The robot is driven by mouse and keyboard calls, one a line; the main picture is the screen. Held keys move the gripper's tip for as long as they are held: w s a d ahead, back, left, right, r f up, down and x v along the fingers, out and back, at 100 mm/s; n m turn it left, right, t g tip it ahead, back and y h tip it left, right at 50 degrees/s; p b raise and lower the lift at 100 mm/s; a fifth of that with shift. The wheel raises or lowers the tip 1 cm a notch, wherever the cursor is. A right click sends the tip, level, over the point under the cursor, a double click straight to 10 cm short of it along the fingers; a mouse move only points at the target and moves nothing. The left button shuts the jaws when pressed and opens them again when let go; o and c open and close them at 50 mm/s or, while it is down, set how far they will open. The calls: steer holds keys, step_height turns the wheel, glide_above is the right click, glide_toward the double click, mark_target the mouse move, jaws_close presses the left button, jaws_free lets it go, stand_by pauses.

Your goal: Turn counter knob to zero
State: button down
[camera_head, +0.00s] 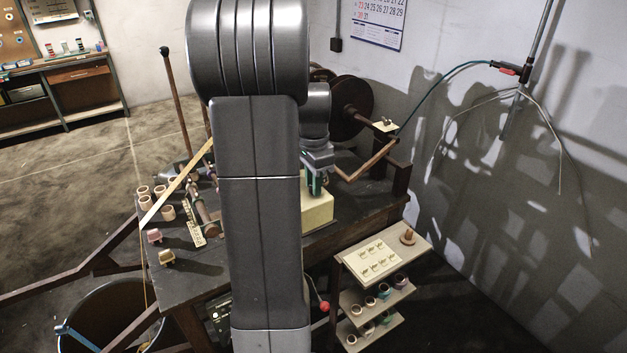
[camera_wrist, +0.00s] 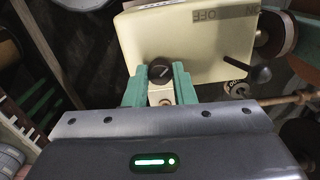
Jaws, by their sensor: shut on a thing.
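The counter knob (camera_wrist: 159,71) is small, round and black with a light pointer line slanting up to the right in the wrist view. It is on the cream counter box (camera_wrist: 205,45), which has an ON/OFF label that appears upside down. My gripper (camera_wrist: 159,76) has its green fingers on either side of the knob, shut on it. In the head view my gripper (camera_head: 315,185) is at the cream box (camera_head: 318,213), partly hidden behind my arm. The knob cannot be made out there, and no digits are readable.
A black-tipped lever (camera_wrist: 258,75) stands close to the right of the knob. The dark workbench (camera_head: 185,285) carries a winding shaft and several spools (camera_head: 168,212) on the left. A small shelf (camera_head: 385,262) stands at the right, and a bin (camera_head: 110,315) at the lower left.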

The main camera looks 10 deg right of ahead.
steer(key=m, duration=0.4)
steer(key=shift+m, duration=1.9)
steer(key=c, duration=1.2)
jaws_free()
step_height(320, 180, up, 14)
steer(key=shift+b, duration=0.35)
steer(key=shift+f, duration=0.1)
